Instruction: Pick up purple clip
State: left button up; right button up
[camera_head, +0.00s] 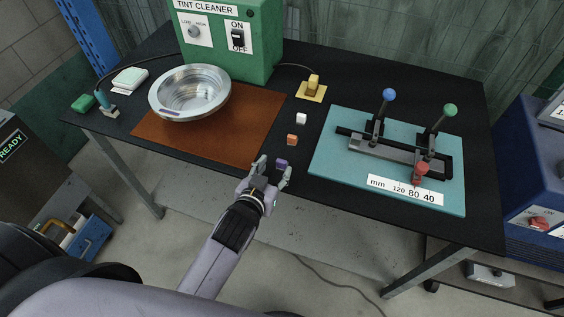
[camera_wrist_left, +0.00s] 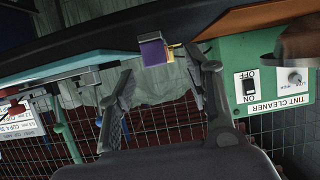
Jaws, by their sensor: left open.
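The purple clip (camera_head: 281,163) is a small block on the black table, near its front edge, beside the brown mat. My left gripper (camera_head: 275,170) is open, with its fingers pointing at the clip from the front. In the head view the clip shows between the fingertips, nearer the right one. In the left wrist view the purple clip (camera_wrist_left: 152,52) is at top centre, just past the open fingers (camera_wrist_left: 160,70). The fingers do not visibly hold it. My right gripper is not in view.
An orange block (camera_head: 292,140) and a white block (camera_head: 301,118) stand behind the clip. A metal bowl (camera_head: 160,112) sits on the brown mat (camera_head: 225,140) at left. A teal board (camera_head: 335,150) with levers lies at right. A green tint cleaner box (camera_head: 262,45) stands behind.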

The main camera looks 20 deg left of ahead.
aim_at(281, 164)
pick_arm(q)
jog(key=shift+d+p+x, duration=0.15)
jog(key=shift+p+x, duration=0.15)
jog(key=shift+x, duration=1.1)
jog(key=shift+d+p+x, duration=0.1)
jog(key=shift+p+x, duration=0.15)
jog(key=shift+x, duration=1.15)
jog(key=shift+s, duration=0.1)
grip_shut()
